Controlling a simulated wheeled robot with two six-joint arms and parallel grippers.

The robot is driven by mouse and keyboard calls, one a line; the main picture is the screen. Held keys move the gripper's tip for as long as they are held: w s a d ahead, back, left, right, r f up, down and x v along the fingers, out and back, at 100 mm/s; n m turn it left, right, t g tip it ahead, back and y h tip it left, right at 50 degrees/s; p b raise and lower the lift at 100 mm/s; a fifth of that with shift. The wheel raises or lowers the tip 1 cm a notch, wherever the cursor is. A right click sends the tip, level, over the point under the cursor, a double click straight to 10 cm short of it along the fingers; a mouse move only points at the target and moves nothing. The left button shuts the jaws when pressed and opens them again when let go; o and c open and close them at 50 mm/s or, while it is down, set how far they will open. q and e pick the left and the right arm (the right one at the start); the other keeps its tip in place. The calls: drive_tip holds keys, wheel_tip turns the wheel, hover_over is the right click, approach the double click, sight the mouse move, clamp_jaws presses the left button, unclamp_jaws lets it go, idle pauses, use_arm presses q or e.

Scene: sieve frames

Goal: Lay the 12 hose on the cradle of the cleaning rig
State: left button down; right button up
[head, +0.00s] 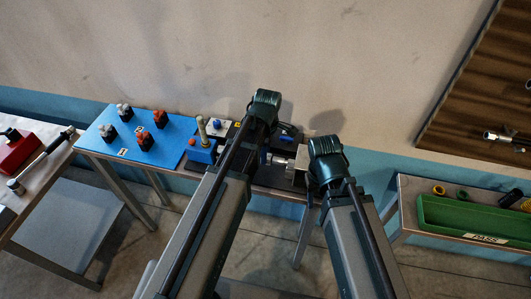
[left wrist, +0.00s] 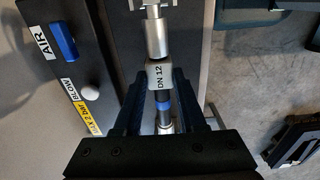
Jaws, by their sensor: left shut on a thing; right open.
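My left gripper (left wrist: 159,92) is shut on the 12 hose, whose white tag (left wrist: 159,75) reads "DN 12". A dark length with a blue band (left wrist: 164,104) shows between the fingers. A silver cylindrical end (left wrist: 157,38) lies in line beyond the tag. In the head view, my left arm hides most of that gripper, and silver fittings (head: 283,159) show beside it. The cleaning rig's dark panel (left wrist: 75,85) carries a blue switch and a white knob. My right gripper (head: 327,160) is open, its fingers mostly hidden. I cannot make out the cradle clearly.
A blue mat (head: 133,137) with grey and red pieces covers the left of the bench. A green tray (head: 470,217) marked "PASS" stands right. A wooden board (head: 490,85) hangs above it.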

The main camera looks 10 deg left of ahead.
use_arm(q)
drive_tip(key=shift+f+b, duration=0.55)
drive_tip(key=shift+b, duration=0.05)
idle(0.6)
drive_tip(key=shift+c, duration=2)
unclamp_jaws()
wheel_tip(320, 180, up, 14)
drive_tip(key=p, duration=1.4)
drive_tip(key=shift+d, duration=0.2)
drive_tip(key=shift+f, duration=0.1)
drive_tip(key=s+d+f+m+b, duration=0.3)
drive_tip(key=s+m, duration=0.4)
drive_tip(key=m, duration=0.3)
drive_tip(key=s+d+f+m+y+b, duration=0.1)
drive_tip(key=s+d+f+m+b, duration=0.2)
drive_tip(key=s+f+m+b, duration=0.3)
drive_tip(key=s+m, duration=0.1)
drive_tip(key=m, duration=0.4)
drive_tip(key=shift+d+f+b, duration=0.2)
drive_tip(key=shift+d+b, duration=0.1)
drive_tip(key=shift+b, duration=0.05)
